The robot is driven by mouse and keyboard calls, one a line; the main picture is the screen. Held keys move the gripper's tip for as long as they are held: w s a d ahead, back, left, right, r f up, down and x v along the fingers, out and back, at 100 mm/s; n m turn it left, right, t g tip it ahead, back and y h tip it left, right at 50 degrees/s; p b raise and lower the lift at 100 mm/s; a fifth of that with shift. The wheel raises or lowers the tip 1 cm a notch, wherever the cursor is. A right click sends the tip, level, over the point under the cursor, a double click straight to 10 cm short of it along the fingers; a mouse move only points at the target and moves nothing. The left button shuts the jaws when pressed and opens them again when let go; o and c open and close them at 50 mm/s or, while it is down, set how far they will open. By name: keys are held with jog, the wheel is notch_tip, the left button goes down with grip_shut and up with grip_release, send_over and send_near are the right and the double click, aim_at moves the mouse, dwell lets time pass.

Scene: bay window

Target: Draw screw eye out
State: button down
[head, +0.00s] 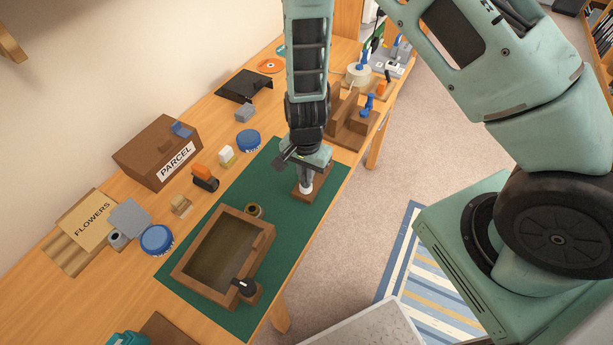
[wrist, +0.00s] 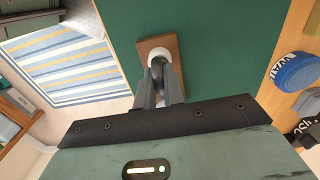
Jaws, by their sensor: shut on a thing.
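A small brown wooden block (head: 317,185) lies on the green mat (head: 262,187) near the table's front edge. It carries a pale round piece (head: 306,188) on top, which also shows as a white ring in the wrist view (wrist: 157,52). My gripper (head: 307,178) points down over the block. In the wrist view its two fingers (wrist: 160,72) close together at the pale piece, shut on the screw eye. The screw eye itself is mostly hidden by the fingers, and its thread is out of sight, so I cannot tell how deep it sits.
A wooden tray-like box (head: 181,270) with a dark knob (head: 244,287) stands on the mat at lower left. A brown stepped stand (head: 350,128) with blue and orange items is close on the right. Blue tins (head: 249,140) and a parcel box (head: 157,152) line the back.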

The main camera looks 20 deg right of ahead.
jog(key=shift+r+p, duration=0.4)
jog(key=shift+r, duration=0.05)
jog(key=shift+r+p, duration=1.05)
jog(key=shift+r, duration=0.15)
